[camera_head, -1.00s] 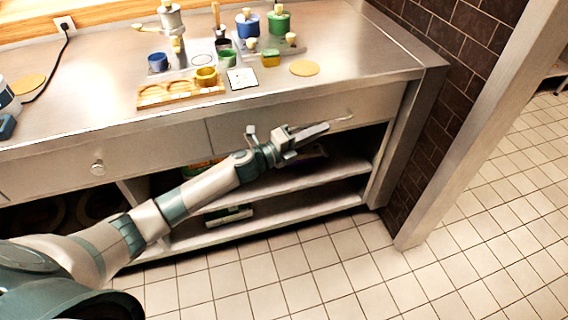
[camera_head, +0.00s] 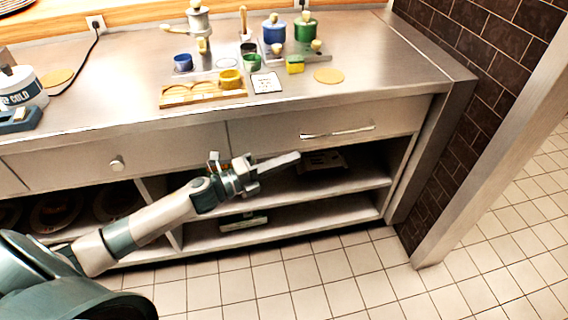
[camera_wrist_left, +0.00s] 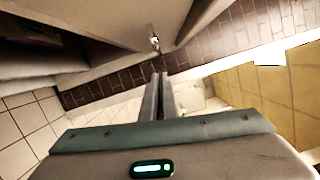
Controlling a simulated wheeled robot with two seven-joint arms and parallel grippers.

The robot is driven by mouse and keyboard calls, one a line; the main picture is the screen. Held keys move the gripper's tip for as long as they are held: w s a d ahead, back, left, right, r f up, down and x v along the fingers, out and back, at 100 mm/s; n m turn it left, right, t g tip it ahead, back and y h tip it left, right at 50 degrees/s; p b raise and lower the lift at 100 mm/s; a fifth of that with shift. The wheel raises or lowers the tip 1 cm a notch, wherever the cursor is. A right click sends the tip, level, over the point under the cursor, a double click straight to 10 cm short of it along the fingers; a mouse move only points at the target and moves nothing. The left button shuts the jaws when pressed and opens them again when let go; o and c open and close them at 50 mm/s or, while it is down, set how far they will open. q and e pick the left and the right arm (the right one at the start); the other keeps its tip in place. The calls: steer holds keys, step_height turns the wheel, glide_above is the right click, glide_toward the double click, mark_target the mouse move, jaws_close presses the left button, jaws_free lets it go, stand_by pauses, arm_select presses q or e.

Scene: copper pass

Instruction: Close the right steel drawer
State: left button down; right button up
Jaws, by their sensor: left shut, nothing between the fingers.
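The right steel drawer (camera_head: 280,127) is under the counter in the head view, with a long bar handle (camera_head: 338,131) on its front. Its front looks about level with the drawer beside it, and I see no clear gap. My left gripper (camera_head: 297,157) is shut and empty, in front of the open shelf just below the drawer and apart from the handle. In the left wrist view the shut fingers (camera_wrist_left: 158,97) point ahead, and the handle (camera_wrist_left: 154,41) shows beyond their tips. My right gripper is in neither view.
The left drawer (camera_head: 130,155) has a round knob. Open shelves (camera_head: 340,182) lie below the drawers. The countertop (camera_head: 380,65) holds pots, cups and a wooden tray (camera_head: 200,98). A brick wall and pale post (camera_head: 490,150) stand at right. The tiled floor in front is clear.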

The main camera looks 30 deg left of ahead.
arm_select(q)
steer(key=shift+v, duration=0.75)
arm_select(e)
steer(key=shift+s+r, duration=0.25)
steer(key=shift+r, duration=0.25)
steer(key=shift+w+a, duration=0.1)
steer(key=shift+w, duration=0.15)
